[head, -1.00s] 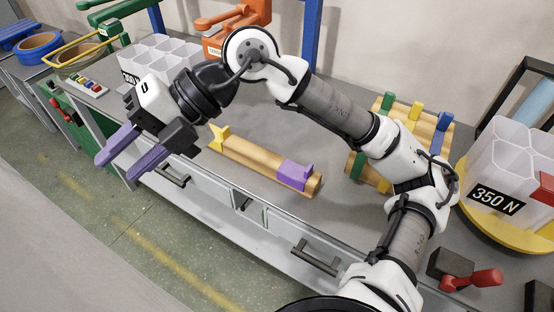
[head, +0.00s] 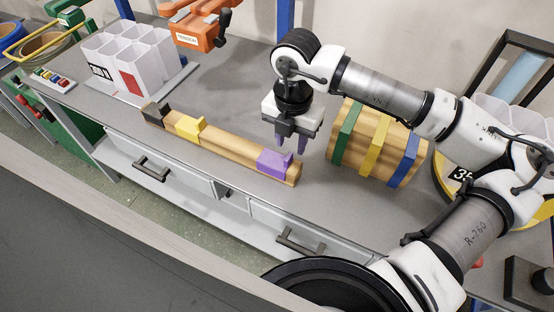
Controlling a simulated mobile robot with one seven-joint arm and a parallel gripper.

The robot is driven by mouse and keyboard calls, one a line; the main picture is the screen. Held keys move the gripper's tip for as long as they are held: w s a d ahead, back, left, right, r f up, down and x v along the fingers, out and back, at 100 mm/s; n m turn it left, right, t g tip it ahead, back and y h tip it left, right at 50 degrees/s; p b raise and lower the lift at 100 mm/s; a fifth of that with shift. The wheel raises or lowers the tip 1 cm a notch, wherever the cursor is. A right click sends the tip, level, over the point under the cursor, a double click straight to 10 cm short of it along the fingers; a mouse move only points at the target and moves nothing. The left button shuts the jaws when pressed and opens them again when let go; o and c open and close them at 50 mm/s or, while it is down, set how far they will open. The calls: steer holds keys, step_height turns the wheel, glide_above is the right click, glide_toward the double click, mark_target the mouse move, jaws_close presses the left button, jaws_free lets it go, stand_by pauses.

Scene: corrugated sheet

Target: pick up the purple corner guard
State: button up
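The purple corner guard (head: 273,162) sits on the right end of a long wooden bar (head: 229,149) near the counter's front edge. A yellow guard (head: 191,127) and a black guard (head: 157,111) sit further left on the same bar. My gripper (head: 291,144) points down, with its purple fingers above and just behind the purple guard in the picture. The fingers look apart with nothing between them. Whether a fingertip touches the guard cannot be told.
A wooden block with green, yellow and blue straps (head: 376,144) stands close to the right of my gripper. The grey counter (head: 222,98) behind the bar is clear.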

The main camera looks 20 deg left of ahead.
steer(key=shift+a+f+p, duration=0.15)
steer(key=shift+f+p, duration=0.45)
steer(key=shift+f, duration=0.85)
steer(key=shift+a+f+p, duration=0.15)
steer(key=shift+f+p, duration=0.4)
steer(key=shift+f, duration=0.85)
steer(key=shift+w, duration=0.1)
jaws_close()
